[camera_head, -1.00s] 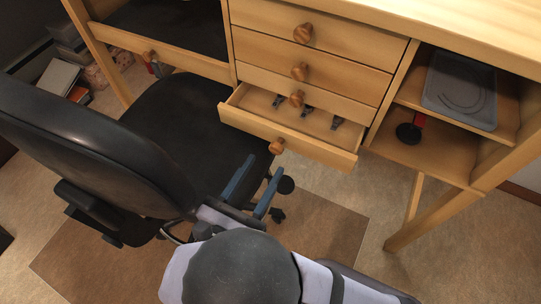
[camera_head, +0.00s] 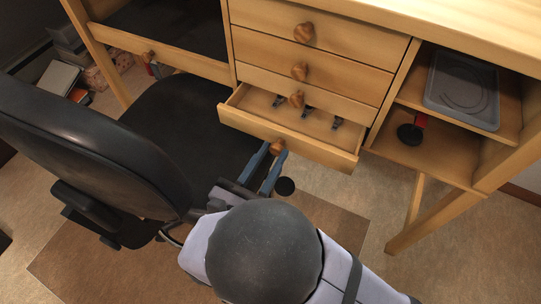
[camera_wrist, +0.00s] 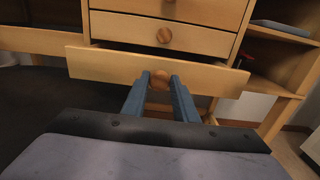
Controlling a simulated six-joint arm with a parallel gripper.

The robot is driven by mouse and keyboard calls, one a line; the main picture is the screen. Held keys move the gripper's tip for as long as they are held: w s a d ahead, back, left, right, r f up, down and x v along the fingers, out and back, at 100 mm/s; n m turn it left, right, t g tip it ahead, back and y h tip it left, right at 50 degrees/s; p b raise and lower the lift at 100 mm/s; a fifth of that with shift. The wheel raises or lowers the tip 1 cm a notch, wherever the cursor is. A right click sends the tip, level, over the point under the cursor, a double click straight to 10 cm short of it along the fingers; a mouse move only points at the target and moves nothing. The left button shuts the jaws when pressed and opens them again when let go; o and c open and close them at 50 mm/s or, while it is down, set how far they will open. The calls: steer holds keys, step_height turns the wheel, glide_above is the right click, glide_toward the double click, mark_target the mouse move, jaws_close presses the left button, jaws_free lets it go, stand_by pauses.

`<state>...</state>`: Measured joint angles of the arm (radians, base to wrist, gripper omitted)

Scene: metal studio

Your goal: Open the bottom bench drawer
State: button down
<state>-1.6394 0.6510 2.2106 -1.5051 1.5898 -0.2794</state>
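The bottom bench drawer (camera_head: 240,122) is partly open, with several small dark items inside. Its front (camera_wrist: 100,66) also shows in the wrist view. Its round wooden knob (camera_head: 278,148) is between the two blue fingers of my gripper (camera_head: 275,152). In the wrist view the fingers (camera_wrist: 160,78) stand on either side of the knob, close against it, so the gripper looks shut on it. The tips partly hide the knob.
The drawers above, with knobs (camera_head: 303,33), (camera_head: 299,71) and (camera_head: 296,99), are shut. A black chair (camera_head: 95,125) stands close on the left. A shelf with a grey tray (camera_head: 480,95) is at right.

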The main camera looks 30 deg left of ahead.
steer(key=s+p, duration=0.1)
steer(key=s, duration=0.2)
steer(key=shift+s+a+r, duration=0.1)
steer(key=shift+s, duration=0.4)
steer(key=c, duration=1.4)
jaws_free()
steer(key=shift+c, duration=0.2)
